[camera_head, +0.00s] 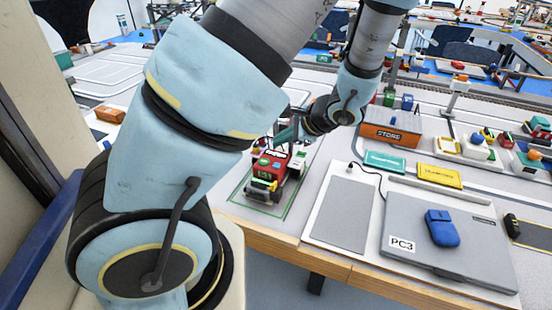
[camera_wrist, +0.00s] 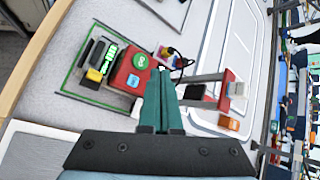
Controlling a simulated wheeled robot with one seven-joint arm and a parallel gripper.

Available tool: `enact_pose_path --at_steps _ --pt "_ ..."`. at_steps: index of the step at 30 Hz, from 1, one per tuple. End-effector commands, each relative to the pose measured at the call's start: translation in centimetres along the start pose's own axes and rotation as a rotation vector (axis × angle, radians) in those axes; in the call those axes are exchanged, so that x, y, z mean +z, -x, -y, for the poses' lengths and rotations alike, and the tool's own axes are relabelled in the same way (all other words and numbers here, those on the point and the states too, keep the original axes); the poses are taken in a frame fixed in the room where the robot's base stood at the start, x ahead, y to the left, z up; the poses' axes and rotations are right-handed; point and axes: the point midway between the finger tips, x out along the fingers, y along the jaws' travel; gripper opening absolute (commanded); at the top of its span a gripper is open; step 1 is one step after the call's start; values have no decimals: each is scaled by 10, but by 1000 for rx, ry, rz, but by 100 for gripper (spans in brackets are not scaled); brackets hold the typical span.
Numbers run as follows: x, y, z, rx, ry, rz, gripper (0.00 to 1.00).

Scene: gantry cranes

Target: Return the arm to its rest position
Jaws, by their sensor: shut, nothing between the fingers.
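My arm crosses the head view from the lower left to the top, then bends down to the wrist. My gripper (camera_head: 285,134) is out over the table, just behind and above a red device with a green display (camera_head: 266,176). In the wrist view my gripper (camera_wrist: 161,78) shows its two teal fingers pressed together with nothing between them. The red device (camera_wrist: 132,70) lies just beyond and left of the fingertips there. I cannot tell how much height separates them.
A grey laptop marked PC3 (camera_head: 402,238) with a blue mouse (camera_head: 441,227) lies at the front right. Behind it are an orange STORE block (camera_head: 391,134), a teal box (camera_head: 385,161) and a yellow box (camera_head: 439,175). The wooden table edge (camera_head: 330,264) runs along the front.

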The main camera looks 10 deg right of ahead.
Motion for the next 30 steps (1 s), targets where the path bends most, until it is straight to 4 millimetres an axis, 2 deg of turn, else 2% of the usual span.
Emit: enact_pose_path --at_steps 4,19,23,30 --pt "7 10 7 0 -1 0 0" --pt "11 8 6 16 17 1 0" --pt "31 1 -3 112 124 0 0" --pt "86 -4 -32 417 523 -25 0"
